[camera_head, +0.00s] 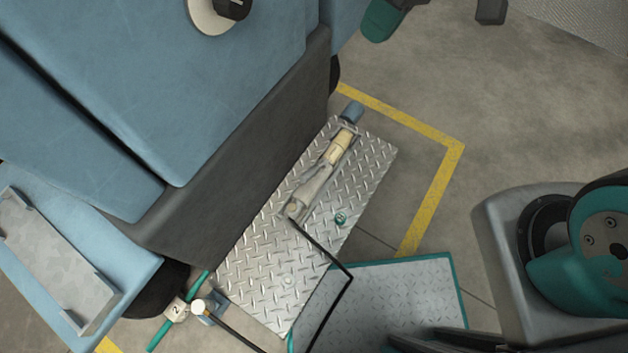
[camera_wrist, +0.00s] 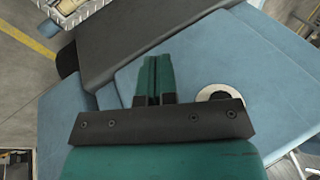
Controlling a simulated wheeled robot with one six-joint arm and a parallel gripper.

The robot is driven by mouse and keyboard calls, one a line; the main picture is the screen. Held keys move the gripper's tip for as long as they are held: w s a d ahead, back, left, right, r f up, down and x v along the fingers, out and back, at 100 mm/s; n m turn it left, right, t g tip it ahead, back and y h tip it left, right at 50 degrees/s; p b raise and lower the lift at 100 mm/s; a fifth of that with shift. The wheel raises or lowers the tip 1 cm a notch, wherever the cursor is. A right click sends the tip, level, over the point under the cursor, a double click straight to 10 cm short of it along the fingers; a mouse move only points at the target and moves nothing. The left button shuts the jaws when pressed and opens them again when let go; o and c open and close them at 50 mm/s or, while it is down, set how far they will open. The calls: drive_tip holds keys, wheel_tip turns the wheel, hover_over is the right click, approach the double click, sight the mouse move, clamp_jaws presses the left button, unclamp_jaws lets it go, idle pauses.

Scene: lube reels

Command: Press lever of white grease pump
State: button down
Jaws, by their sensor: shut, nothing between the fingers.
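The grease pump (camera_head: 335,150) is a slim cream body with metal fittings and a blue-grey end piece, lying at a slant on a diamond-plate platform (camera_head: 258,245). A thin black rod or hose runs from its lower end toward the bottom of the head view. I cannot make out clearly which part is the lever. Part of a cream body, likely the pump, shows at the top left edge of the wrist view (camera_wrist: 70,6). My gripper (camera_wrist: 153,62) has teal fingers shut together with nothing between them. It appears over the blue machine, apart from the pump.
The blue machine (camera_head: 130,75) with a dark grey skirt (camera_head: 240,150) stands left of the platform. A round white disc with a black knob (camera_head: 215,12) is on it. A teal-edged plate (camera_head: 400,290) lies below right.

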sight(310, 172)
drive_tip(key=w+f+b, duration=0.3)
drive_tip(key=f+b, duration=0.3)
drive_tip(key=f, duration=0.6)
drive_tip(key=w+f+g+y+b, duration=0.1)
drive_tip(key=w+f+b, duration=0.2)
drive_tip(key=f, duration=0.9)
drive_tip(key=w+a+f+n+b, duration=0.1)
drive_tip(key=w+f+b, duration=0.2)
drive_tip(key=f+b, duration=0.6)
wheel_tip(310, 172, down, 3)
drive_tip(key=shift+f+g, duration=0.1)
drive_tip(key=shift+g, duration=0.3)
drive_tip(key=shift+s, duration=0.1)
drive_tip(key=b+x, duration=0.7)
drive_tip(key=x, duration=0.6)
drive_tip(key=shift+s+a+f+b, duration=0.1)
drive_tip(key=shift+a+f+b, duration=0.25)
drive_tip(key=shift+b, duration=0.1)
